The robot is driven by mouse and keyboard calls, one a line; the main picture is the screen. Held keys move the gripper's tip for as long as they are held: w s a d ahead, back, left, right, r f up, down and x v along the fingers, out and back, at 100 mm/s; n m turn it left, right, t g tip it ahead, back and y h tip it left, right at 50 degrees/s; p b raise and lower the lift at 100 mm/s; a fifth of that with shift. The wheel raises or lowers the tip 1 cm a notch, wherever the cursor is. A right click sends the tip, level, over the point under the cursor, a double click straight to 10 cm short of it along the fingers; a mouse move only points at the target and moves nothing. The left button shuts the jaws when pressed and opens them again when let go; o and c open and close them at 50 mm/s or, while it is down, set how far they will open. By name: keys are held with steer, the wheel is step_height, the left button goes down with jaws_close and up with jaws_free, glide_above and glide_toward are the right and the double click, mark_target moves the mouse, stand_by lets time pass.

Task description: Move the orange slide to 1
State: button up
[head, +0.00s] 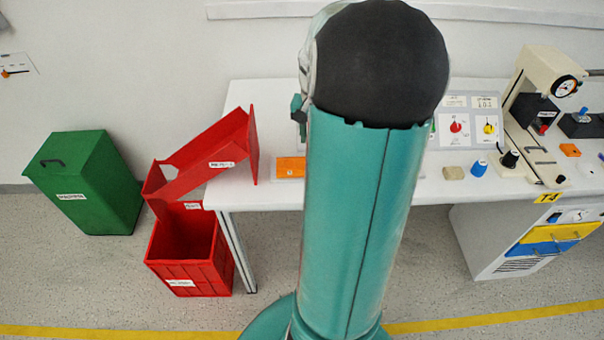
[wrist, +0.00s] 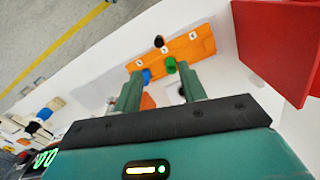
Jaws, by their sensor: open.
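An orange panel (wrist: 200,46) with several small white labels lies on the white table in the wrist view. The label digits are too small to read. A black knob (wrist: 158,41) shows at its far edge. A blue piece (wrist: 147,75) and a green piece (wrist: 171,64) show near my fingertips; I cannot tell whether I touch them. My gripper (wrist: 160,69) is open, its two fingers pointing toward the panel's near edge. In the head view, part of the orange panel (head: 290,167) shows left of my arm, which hides the rest and my gripper.
A red lidded bin (head: 190,265) stands at the table's left end, its raised lid (head: 210,155) near the panel. A green bin (head: 88,185) stands farther left. Knobs and instruments crowd the table's right side. A small wall panel (head: 17,68) has an orange mark.

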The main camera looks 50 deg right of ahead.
step_height(320, 180, down, 14)
steer(key=shift+s+r, duration=0.1)
steer(key=shift+r, duration=0.05)
stand_by(0.4)
steer(key=shift+c, duration=0.4)
